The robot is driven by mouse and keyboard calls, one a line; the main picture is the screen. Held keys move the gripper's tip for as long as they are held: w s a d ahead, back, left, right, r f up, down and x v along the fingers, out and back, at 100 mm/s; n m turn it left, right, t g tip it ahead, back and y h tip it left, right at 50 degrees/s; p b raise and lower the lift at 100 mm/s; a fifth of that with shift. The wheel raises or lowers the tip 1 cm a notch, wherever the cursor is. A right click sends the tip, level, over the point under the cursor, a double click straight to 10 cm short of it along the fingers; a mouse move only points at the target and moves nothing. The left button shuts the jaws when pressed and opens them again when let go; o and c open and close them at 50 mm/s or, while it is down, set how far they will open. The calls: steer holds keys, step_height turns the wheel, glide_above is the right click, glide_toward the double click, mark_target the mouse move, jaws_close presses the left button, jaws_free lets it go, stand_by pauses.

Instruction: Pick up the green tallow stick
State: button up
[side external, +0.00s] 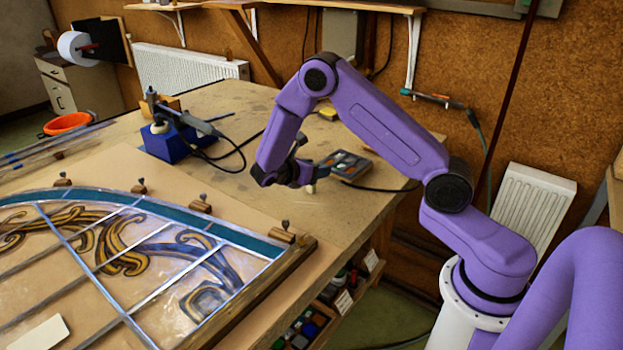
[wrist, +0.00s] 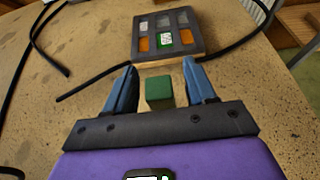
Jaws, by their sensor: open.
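The green tallow stick (wrist: 158,89) shows in the wrist view as a short green block, seen nearly end-on, with a paler edge below it. My gripper (wrist: 161,76) is open, with one blue finger on each side of the stick and a visible gap on both sides. In the side view my gripper (side external: 303,180) is low over the bench, near its right edge. A small pale piece shows under it there, but I cannot tell whether it is the stick. How far down the fingers reach beside the stick is hard to tell.
A dark compartmented tray (wrist: 168,34) lies just beyond the fingertips, and also shows in the side view (side external: 345,164). A black cable (wrist: 95,82) runs along the left. A soldering iron on a blue stand (side external: 168,142) and the leaded panel (side external: 130,250) are farther left.

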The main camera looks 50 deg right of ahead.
steer(key=shift+d+f, duration=0.15)
steer(key=shift+d, duration=0.1)
jaws_close()
steer(key=shift+r, duration=0.6)
steer(key=s+a+r, duration=0.4)
steer(key=s+r, duration=0.8)
steer(key=s, duration=0.1)
steer(key=shift+s, duration=0.2)
